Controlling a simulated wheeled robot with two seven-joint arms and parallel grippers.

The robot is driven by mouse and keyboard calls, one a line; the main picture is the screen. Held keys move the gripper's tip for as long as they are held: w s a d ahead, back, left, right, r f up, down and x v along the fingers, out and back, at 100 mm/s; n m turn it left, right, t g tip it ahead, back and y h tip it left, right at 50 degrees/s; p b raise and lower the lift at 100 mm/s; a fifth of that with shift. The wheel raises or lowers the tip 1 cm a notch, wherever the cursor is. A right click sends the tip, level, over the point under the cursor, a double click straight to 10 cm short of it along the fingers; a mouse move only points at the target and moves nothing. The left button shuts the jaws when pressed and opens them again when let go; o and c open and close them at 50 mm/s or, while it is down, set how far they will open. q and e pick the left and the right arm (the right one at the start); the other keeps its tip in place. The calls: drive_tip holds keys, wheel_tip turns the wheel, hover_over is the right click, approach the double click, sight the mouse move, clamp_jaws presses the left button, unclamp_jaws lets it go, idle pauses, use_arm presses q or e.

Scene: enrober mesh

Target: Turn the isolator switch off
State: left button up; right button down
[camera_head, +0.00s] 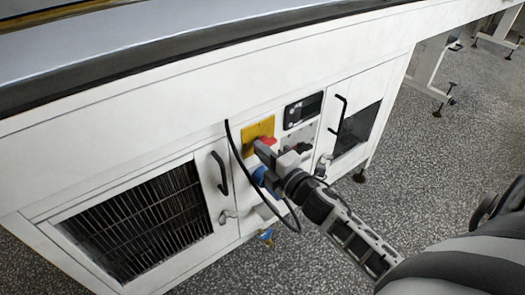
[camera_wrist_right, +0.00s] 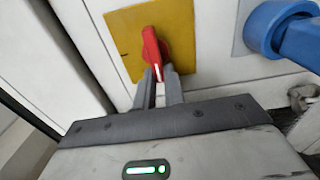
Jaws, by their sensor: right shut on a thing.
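The isolator switch is a red handle (camera_wrist_right: 152,46) on a yellow plate (camera_wrist_right: 122,33), fixed to the white machine front. In the head view the yellow plate (camera_head: 257,131) shows, with part of the red handle (camera_head: 268,141) behind my gripper. My right gripper (camera_wrist_right: 158,84) has its two fingers closed on the lower end of the red handle, one on each side. In the right wrist view the handle is nearly upright, tilted slightly, with a white mark at its lower end. In the head view my right gripper (camera_head: 266,152) reaches in from the lower right. My left gripper is not in view.
A blue plug (camera_wrist_right: 285,32) sits right of the switch in the wrist view. A black cable (camera_head: 232,150) hangs in front of the panel. A display (camera_head: 303,110), door handles (camera_head: 220,172) and a vent grille (camera_head: 140,225) are nearby.

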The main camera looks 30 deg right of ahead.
drive_tip(key=shift+d, duration=0.5)
drive_tip(key=c, duration=1.5)
unclamp_jaws()
drive_tip(key=shift+f, duration=0.1)
drive_tip(key=shift+a, duration=0.1)
drive_tip(key=s, duration=0.5)
drive_tip(key=s+d, duration=0.1)
drive_tip(key=s, duration=0.9)
drive_tip(key=shift+s+d, duration=0.15)
drive_tip(key=shift+s, duration=0.25)
